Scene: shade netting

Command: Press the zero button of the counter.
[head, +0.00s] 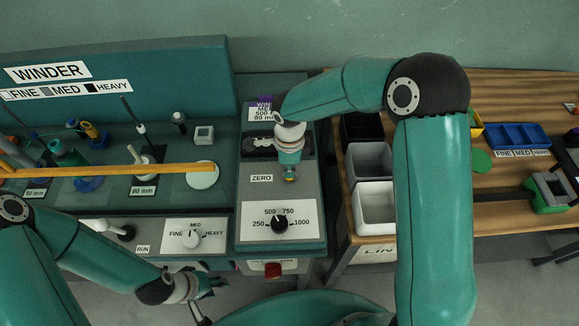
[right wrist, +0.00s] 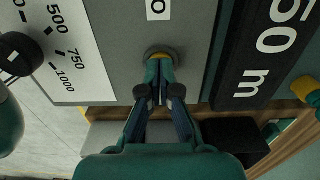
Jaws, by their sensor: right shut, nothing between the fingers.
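The zero button shows in the right wrist view as a yellow button (right wrist: 160,56) in a dark round collar. It sits beside a white label ending in O (right wrist: 158,8). In the head view the ZERO label (head: 262,178) is on the grey counter panel (head: 250,197), and my right gripper (head: 289,177) points down just right of it, covering most of the button. My right gripper (right wrist: 160,78) is shut and empty, with its fingertips over the button's near edge; I cannot tell whether they touch. My left gripper (head: 208,284) is low, before the winder's front, its fingers unclear.
A dial (head: 279,222) marked 250 to 1000 is below the button. The counter's black display (right wrist: 262,55) is largely hidden in the head view. Grey (head: 369,160) and white (head: 375,205) bins stand right. A winder with a yellow bar (head: 110,170) is left.

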